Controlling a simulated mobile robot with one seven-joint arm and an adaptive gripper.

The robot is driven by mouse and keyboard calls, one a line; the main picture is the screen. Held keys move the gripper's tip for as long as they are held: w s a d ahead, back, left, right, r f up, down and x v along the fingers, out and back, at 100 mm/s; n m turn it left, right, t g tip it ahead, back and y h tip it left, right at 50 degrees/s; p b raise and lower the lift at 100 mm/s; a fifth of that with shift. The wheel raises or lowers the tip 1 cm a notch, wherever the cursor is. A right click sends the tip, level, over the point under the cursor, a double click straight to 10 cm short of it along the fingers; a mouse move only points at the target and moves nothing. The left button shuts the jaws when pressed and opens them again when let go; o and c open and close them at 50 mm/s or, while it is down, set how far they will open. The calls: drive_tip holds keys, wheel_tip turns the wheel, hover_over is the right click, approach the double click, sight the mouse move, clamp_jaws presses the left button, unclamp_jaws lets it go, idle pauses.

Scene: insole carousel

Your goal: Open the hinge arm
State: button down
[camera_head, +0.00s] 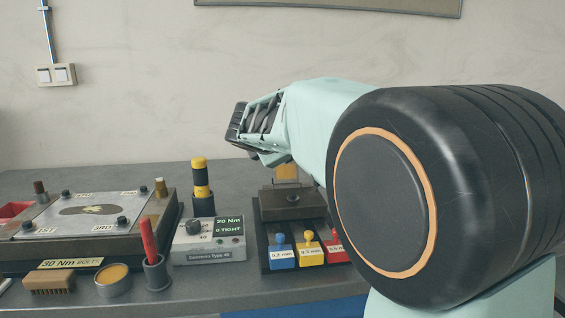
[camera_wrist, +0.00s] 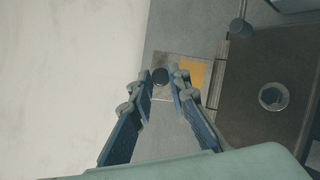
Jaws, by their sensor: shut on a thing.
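My gripper (camera_head: 262,125) hangs above the back of the bench, left of my forearm. In the wrist view its two blue-grey fingers (camera_wrist: 169,82) close around a small dark round knob (camera_wrist: 160,76). I take this knob to be the handle of the hinge arm, but the arm itself cannot be made out. Beside the knob is a yellow plate (camera_wrist: 192,73) on a grey patch. The yellow plate also shows in the head view (camera_head: 286,172), behind a brown block (camera_head: 292,203) with a round fitting on top. The fingertips' contact is hidden in the head view.
A grey control box (camera_head: 208,251) and a black-and-yellow post (camera_head: 201,178) stand left of the block. Blue, yellow and red tagged pieces (camera_head: 309,250) sit in front of it. A bolted plate fixture (camera_head: 92,213), brush (camera_head: 49,282) and tin (camera_head: 113,279) are at left. The wall (camera_wrist: 65,75) is close behind.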

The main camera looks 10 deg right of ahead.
drive_tip(key=s, duration=0.1)
drive_tip(key=s+f, duration=0.1)
drive_tip(key=shift+s+d+f, duration=0.1)
drive_tip(key=shift+s+f, duration=0.2)
drive_tip(key=c, duration=2.3)
unclamp_jaws()
drive_tip(key=shift+w+f, duration=0.1)
drive_tip(key=shift+w, duration=0.2)
drive_tip(key=shift+c, duration=0.2)
drive_tip(key=o, duration=0.5)
drive_tip(key=shift+s+r, duration=0.1)
drive_tip(key=shift+r, duration=0.15)
drive_tip(key=shift+r, duration=0.1)
wheel_tip(320, 180, up, 10)
drive_tip(key=shift+f, duration=0.1)
drive_tip(key=shift+c, duration=0.5)
